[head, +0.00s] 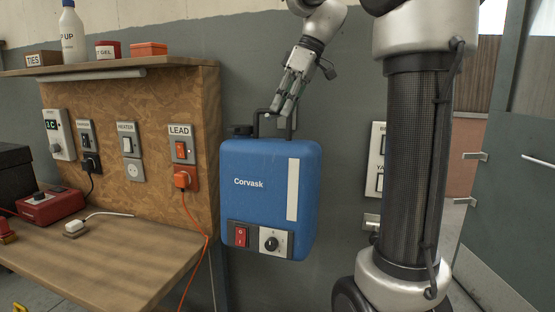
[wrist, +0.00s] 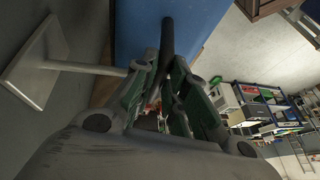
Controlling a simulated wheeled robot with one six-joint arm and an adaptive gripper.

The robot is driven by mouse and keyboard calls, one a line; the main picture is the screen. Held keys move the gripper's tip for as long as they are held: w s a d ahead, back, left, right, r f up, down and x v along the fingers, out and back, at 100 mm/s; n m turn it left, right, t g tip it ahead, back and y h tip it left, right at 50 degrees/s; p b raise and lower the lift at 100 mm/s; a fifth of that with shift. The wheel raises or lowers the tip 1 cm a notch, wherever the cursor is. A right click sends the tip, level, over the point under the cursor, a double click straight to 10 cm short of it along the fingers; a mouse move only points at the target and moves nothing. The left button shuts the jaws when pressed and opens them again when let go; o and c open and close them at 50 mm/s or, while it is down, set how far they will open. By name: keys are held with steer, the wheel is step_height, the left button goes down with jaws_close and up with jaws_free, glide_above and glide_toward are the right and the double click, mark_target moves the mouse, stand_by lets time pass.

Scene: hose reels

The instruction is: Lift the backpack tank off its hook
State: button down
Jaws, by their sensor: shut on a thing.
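The backpack tank (head: 268,203) is blue, with a "Corvask" label, a white level strip, a red switch and a dial. It hangs upright in front of the grey wall in the head view. My gripper (head: 278,112) is above it, shut on its dark top handle. In the wrist view my gripper (wrist: 164,95) has the dark handle (wrist: 168,45) between its fingers, with the blue tank (wrist: 135,30) behind. A pale bar with a flat plate (wrist: 50,62), perhaps the hook, shows at the left of the wrist view. I cannot tell whether the handle touches it.
A wooden bench (head: 110,262) and a chipboard panel (head: 145,95) with switches and sockets stand at the left. An orange cable (head: 203,235) hangs from a socket close to the tank's left. A wall switch plate (head: 377,160) is at the right, near a grey-green door (head: 515,190).

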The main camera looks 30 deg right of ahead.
steer(key=shift+r, duration=0.1)
steer(key=shift+r, duration=1.65)
steer(key=s+a+r, duration=0.2)
steer(key=s+a, duration=1)
steer(key=shift+s+a+r, duration=0.2)
steer(key=shift+s+a, duration=0.15)
steer(key=shift+a, duration=0.05)
steer(key=s+a, duration=0.9)
stand_by(1.2)
steer(key=shift+a, duration=0.1)
